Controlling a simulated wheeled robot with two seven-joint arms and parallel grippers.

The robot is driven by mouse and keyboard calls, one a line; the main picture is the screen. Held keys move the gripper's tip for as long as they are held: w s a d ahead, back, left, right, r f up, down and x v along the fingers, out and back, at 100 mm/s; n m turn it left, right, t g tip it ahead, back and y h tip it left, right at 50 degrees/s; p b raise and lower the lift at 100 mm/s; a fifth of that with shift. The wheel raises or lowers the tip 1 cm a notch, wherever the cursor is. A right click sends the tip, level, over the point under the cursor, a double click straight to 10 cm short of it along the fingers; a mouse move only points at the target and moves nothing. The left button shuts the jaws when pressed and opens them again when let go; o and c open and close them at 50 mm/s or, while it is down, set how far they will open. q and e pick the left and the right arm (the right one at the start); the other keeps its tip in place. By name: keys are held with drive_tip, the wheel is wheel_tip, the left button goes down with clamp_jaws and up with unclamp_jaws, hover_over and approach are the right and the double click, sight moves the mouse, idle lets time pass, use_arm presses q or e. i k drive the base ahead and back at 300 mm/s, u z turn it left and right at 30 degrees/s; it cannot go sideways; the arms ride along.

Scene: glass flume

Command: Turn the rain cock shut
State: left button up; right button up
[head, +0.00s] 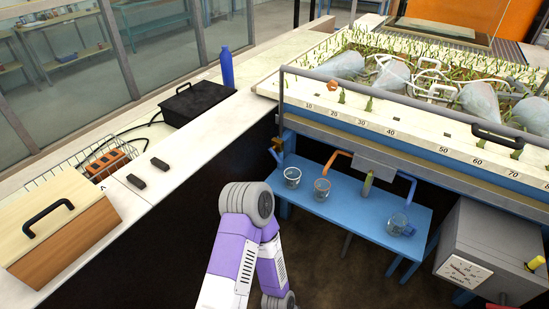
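I cannot single out the rain cock for certain. A yellow knob (536,263) sticks out at the right side of the grey box (490,245) with a dial, at the lower right. A green upright piece (367,184) stands by the grey plate (374,166) under the flume's front edge, between an orange pipe (338,157) and a blue pipe (407,184). A purple and grey arm of mine rises from the bottom middle, apart from all of these. Neither gripper's fingers show.
The flume bed (430,133) with plants and clear bags fills the upper right. Below it a blue shelf (345,209) holds glass beakers (292,176). On the left counter stand a wooden box (62,230), a black box (197,103) and a blue bottle (227,68).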

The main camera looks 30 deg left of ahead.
sight(272, 149)
drive_tip(key=u, duration=0.1)
drive_tip(key=i, duration=0.55)
drive_tip(key=u, duration=1.25)
